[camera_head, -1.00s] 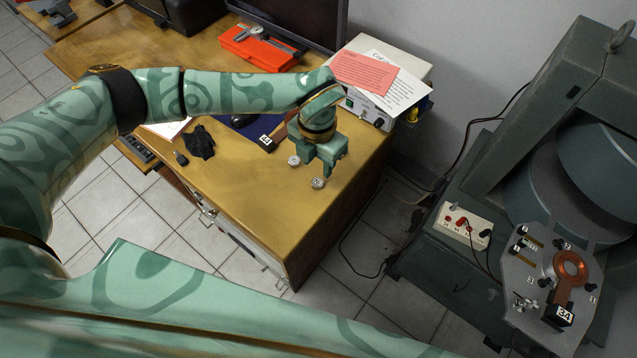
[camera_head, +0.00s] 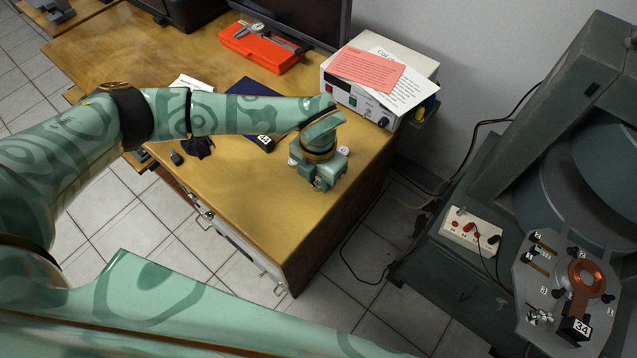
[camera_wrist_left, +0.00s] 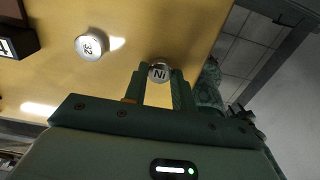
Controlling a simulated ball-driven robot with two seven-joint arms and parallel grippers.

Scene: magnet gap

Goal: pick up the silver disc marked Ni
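The silver disc marked Ni (camera_wrist_left: 159,72) lies on the wooden desk (camera_head: 250,215), near its front right part. In the left wrist view it shows between the fingertips of my left gripper (camera_wrist_left: 160,80), with a finger on either side. The fingers look apart; whether they touch the disc I cannot tell. In the head view my left gripper (camera_head: 320,184) points down low over the desk, and the disc is largely hidden there. A second silver disc, marked 32 (camera_wrist_left: 89,47), lies apart from it in the wrist view. My right gripper is out of view.
Another small disc (camera_head: 343,150) lies behind the gripper, its mark unreadable. A power supply (camera_head: 350,97) with papers and an orange case (camera_head: 262,48) stand farther back. A large magnet (camera_head: 560,130) with a copper coil (camera_head: 581,278) stands right, beyond a floor gap.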

